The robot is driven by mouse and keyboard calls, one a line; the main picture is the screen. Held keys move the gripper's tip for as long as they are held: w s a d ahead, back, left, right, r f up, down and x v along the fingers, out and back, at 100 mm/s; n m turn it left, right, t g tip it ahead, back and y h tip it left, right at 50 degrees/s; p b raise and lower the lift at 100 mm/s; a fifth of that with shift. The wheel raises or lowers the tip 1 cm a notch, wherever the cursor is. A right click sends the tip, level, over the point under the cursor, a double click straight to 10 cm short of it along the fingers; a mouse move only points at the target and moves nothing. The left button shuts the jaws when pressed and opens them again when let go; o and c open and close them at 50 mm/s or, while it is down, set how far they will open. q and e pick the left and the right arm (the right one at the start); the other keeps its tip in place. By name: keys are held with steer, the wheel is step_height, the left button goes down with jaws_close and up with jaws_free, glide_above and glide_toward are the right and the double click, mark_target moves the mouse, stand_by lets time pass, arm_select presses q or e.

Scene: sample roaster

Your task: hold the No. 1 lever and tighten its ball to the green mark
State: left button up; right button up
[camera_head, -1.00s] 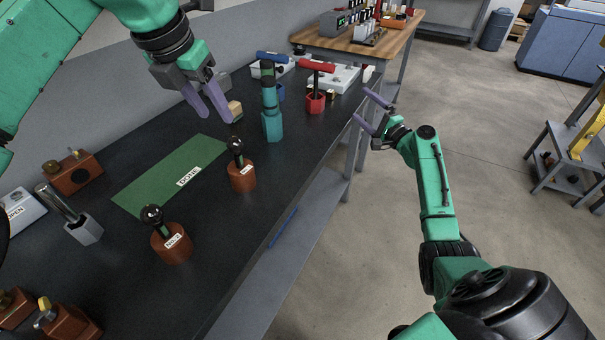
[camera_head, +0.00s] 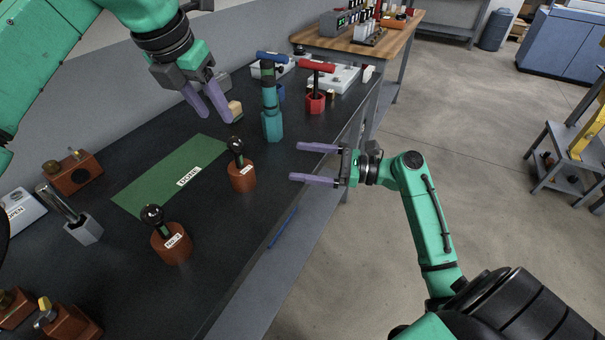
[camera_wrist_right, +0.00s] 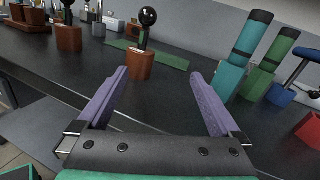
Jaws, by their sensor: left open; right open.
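One lever (camera_head: 241,176) stands upright on the dark bench, with a black ball on a rod in a brown base. Its label is too small to read surely. It also shows in the right wrist view (camera_wrist_right: 140,66), ahead between my fingers. A second similar lever (camera_head: 172,246), its label looking like No. 2, stands nearer.
A green DONE mat (camera_head: 150,190) lies left of the levers. A teal tool (camera_head: 272,124) and a red-handled tool (camera_head: 316,102) stand farther back. A small wooden block (camera_head: 235,110) is beside my left fingers. Floor space is free right of the bench.

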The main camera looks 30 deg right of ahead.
mark_target(229, 168)
steer(key=shift+s+a+f+m+g, duration=0.25)
steer(key=shift+s+a+f, duration=0.1)
steer(key=shift+s+a, duration=0.25)
steer(key=shift+s+a+f+m+g, duration=0.25)
steer(key=shift+s+a+f, duration=0.15)
steer(key=shift+a, duration=0.2)
steer(key=x, duration=1.4)
steer(key=shift+a+r, duration=0.15)
steer(key=c, duration=1.5)
steer(key=o, duration=1.5)
steer(key=shift+r+p, duration=0.3)
steer(key=shift+p, duration=0.4)
steer(key=shift+c, duration=0.3)
jaws_close()
